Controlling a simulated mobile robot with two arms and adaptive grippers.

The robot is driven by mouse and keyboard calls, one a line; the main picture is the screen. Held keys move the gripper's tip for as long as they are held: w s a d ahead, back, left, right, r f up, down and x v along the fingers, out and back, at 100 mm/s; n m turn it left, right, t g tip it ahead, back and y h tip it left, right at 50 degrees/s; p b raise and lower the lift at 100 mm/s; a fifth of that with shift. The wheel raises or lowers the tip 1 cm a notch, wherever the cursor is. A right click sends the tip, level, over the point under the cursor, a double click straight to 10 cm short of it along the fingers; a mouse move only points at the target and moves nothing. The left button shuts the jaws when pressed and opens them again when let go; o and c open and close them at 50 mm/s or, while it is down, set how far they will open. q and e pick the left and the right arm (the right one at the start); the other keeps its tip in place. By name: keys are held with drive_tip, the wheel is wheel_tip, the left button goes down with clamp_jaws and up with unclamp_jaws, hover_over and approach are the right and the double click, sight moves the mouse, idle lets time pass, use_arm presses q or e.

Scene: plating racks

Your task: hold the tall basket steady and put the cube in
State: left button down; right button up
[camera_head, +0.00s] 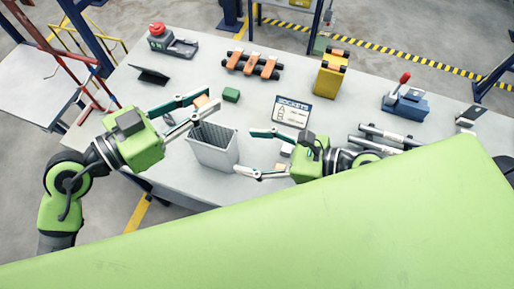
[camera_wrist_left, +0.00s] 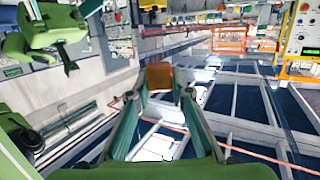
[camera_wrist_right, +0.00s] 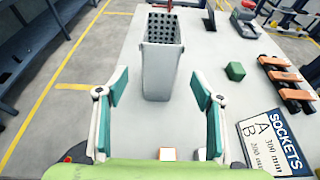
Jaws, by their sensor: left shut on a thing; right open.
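My left gripper (camera_head: 207,99) is shut on an orange-brown cube (camera_head: 201,101). The cube also shows between the fingertips in the left wrist view (camera_wrist_left: 160,76). It is held above the table, near the far rim of the tall basket. The tall grey-white basket (camera_head: 211,153) stands upright on the table, with a dark perforated inside; it also shows in the right wrist view (camera_wrist_right: 163,75). My right gripper (camera_head: 244,151) is open and empty at the basket's right side. Its fingers are spread, with the basket just ahead of the tips; contact cannot be told.
A green cube (camera_head: 231,95) lies beyond the basket. A pale cube (camera_head: 287,150) and a tan one (camera_head: 280,167) lie near my right gripper. Orange-topped parts (camera_head: 252,65) and a yellow block (camera_head: 330,76) are farther back.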

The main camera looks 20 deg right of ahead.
drive_tip(key=x, duration=1.1)
drive_tip(key=c, duration=1.3)
